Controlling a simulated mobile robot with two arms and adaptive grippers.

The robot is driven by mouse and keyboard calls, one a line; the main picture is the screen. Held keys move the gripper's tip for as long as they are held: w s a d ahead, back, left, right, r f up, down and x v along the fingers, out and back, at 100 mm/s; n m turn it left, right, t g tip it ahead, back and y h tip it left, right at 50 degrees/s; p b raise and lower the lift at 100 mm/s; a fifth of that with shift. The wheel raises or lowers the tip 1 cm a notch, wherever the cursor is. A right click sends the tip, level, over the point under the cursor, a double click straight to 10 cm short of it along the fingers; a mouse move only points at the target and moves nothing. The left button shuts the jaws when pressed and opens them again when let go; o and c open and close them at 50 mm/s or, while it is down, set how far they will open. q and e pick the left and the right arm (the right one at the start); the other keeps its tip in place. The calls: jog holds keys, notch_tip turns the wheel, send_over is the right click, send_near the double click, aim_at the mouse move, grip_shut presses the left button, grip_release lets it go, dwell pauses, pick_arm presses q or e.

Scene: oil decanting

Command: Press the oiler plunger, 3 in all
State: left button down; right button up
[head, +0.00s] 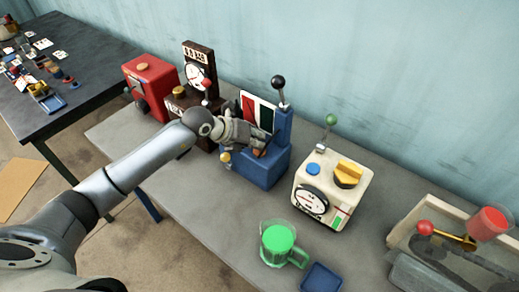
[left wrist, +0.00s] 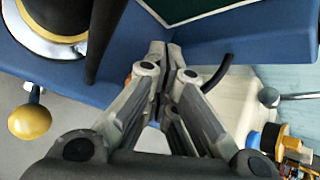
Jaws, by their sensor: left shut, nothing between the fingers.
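A blue machine (head: 265,168) stands on the grey bench, with a red, white and green panel and a black-knobbed lever (head: 278,83). A yellow knob (head: 225,157) sticks out at its left; a yellow ball knob (left wrist: 30,121) also shows in the left wrist view. My left gripper (head: 260,146) is in front of the panel, covering part of the machine. In the left wrist view its fingers (left wrist: 166,62) are together and empty, close to the blue body (left wrist: 245,40); contact cannot be told. Which part is the oiler plunger is not clear. My right gripper is not in view.
A cream machine (head: 338,195) with a gauge, a blue button and a yellow knob stands to the right. A jug of green liquid (head: 278,240) and a blue tray (head: 322,279) are near the front. A red machine (head: 150,82) and a brown gauge device (head: 199,67) stand at left.

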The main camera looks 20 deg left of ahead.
pick_arm(q)
jog(key=shift+f, duration=0.35)
dwell(0.3)
jog(key=shift+r+p, duration=0.6)
jog(key=shift+r, duration=0.45)
jog(key=shift+r+p, duration=1.75)
jog(key=shift+r, duration=0.8)
jog(key=shift+f, duration=0.1)
